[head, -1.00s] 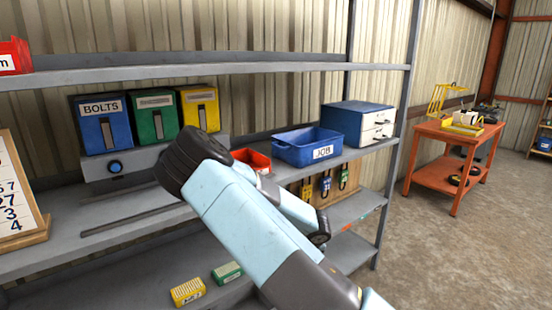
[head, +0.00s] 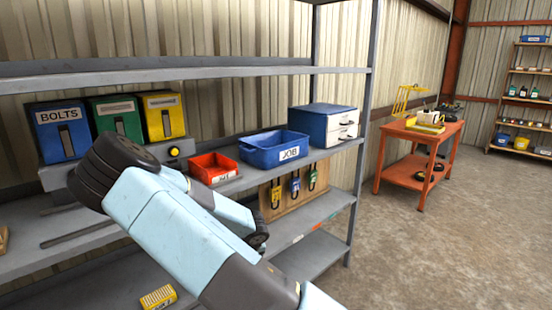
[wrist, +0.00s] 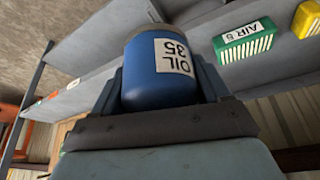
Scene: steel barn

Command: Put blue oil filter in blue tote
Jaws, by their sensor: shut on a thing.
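In the wrist view a blue oil filter (wrist: 150,82) with a white label reading "OIL 35" sits between the fingers of my gripper (wrist: 160,92), which is shut on it. In the head view my arm hides the gripper and the filter.
A red bin (head: 212,168) stands just left of the tote, and a blue drawer cabinet (head: 324,124) just right. The upper shelf (head: 190,78) runs above them. Padlocks (head: 295,184) hang on a board below. An orange cart (head: 418,150) stands on open floor at right.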

